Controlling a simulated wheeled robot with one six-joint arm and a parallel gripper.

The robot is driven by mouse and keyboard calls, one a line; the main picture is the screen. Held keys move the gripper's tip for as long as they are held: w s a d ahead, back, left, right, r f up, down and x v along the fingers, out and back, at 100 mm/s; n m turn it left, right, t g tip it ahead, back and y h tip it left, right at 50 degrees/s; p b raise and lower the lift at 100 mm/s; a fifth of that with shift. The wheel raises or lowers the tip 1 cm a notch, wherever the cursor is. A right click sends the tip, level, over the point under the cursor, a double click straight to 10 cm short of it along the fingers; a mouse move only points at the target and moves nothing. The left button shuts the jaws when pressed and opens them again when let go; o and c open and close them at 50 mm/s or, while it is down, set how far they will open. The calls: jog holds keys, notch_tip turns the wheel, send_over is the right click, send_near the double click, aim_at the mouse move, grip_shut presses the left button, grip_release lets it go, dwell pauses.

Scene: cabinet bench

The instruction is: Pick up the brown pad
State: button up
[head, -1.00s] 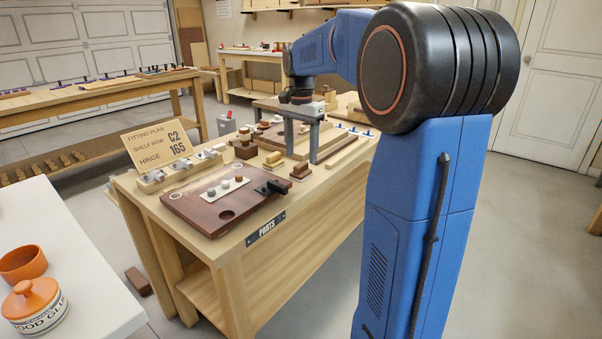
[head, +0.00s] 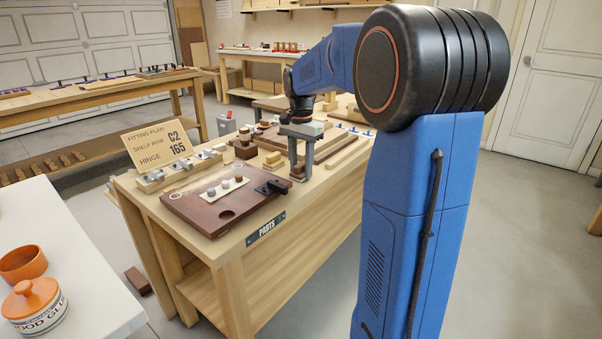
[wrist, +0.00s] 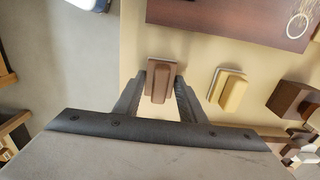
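The brown pad (wrist: 158,82) is a small block with a raised bar on a wider base, lying on the wooden parts bench. In the head view the brown pad (head: 298,178) is mostly hidden behind my gripper. My gripper (head: 301,176) points down over it, near the bench's right edge. In the wrist view my gripper (wrist: 161,80) has one finger on each side of the pad. A narrow strip of bench shows between the raised bar and each finger, so it appears open and not closed on the pad.
A yellow pad (wrist: 229,90) lies close to the right in the wrist view, with a darker brown block (wrist: 289,99) beyond. A dark red board (head: 213,206) lies at the bench's front. The FITTING PLAN sign (head: 158,145) stands at the back left.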

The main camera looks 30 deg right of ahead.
aim_at(300, 164)
notch_tip(300, 164, up, 10)
jog(key=shift+r, duration=0.1)
dwell(0.7)
jog(key=o, duration=0.4)
jog(key=c, duration=0.6)
